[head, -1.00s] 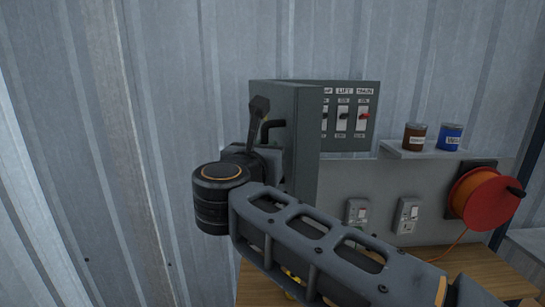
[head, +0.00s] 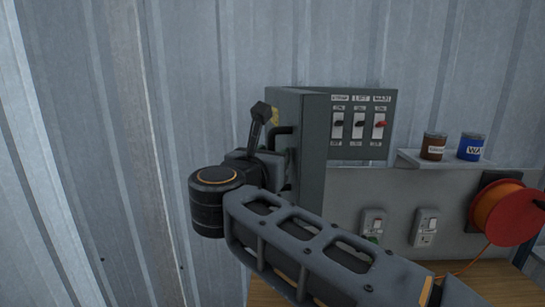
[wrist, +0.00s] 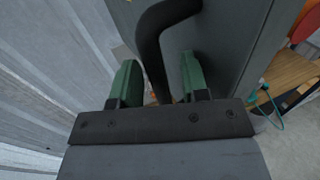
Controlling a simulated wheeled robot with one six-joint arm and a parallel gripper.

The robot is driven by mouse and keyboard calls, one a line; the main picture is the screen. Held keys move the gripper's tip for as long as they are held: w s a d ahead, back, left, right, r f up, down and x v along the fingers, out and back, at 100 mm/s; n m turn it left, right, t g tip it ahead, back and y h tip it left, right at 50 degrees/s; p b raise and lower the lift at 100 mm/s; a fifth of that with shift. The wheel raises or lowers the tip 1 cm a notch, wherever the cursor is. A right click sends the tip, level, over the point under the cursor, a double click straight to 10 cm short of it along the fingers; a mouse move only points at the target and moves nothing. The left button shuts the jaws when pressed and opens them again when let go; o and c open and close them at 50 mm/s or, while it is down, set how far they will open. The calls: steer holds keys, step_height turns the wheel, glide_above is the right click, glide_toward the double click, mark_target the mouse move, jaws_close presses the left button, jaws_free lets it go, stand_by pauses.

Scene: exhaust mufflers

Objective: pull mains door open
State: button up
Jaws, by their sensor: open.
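The mains box (head: 365,152) is a grey cabinet with labelled switches, one of them red. Its grey door (head: 311,150) stands open, jutting out on the left side of the switch panel. The bent black door handle (head: 283,133) is partly hidden by my wrist in the head view. In the wrist view the handle (wrist: 152,42) runs down between the two green fingers of my gripper (wrist: 158,80). The fingers are apart, with visible space on both sides of the handle. In the head view the fingers are hidden behind my wrist.
A shelf to the right holds a brown can (head: 433,146) and a blue can (head: 470,147). Two sockets (head: 426,228) and an orange cable reel (head: 505,210) are on the lower panel. A wooden bench (head: 490,280) is below. Corrugated wall (head: 90,150) fills the left.

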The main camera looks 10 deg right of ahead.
steer(key=b+v, duration=0.3)
steer(key=v, duration=1)
steer(key=shift+s+a+b, duration=0.25)
steer(key=shift+s+b, duration=0.1)
steer(key=shift+b, duration=0.05)
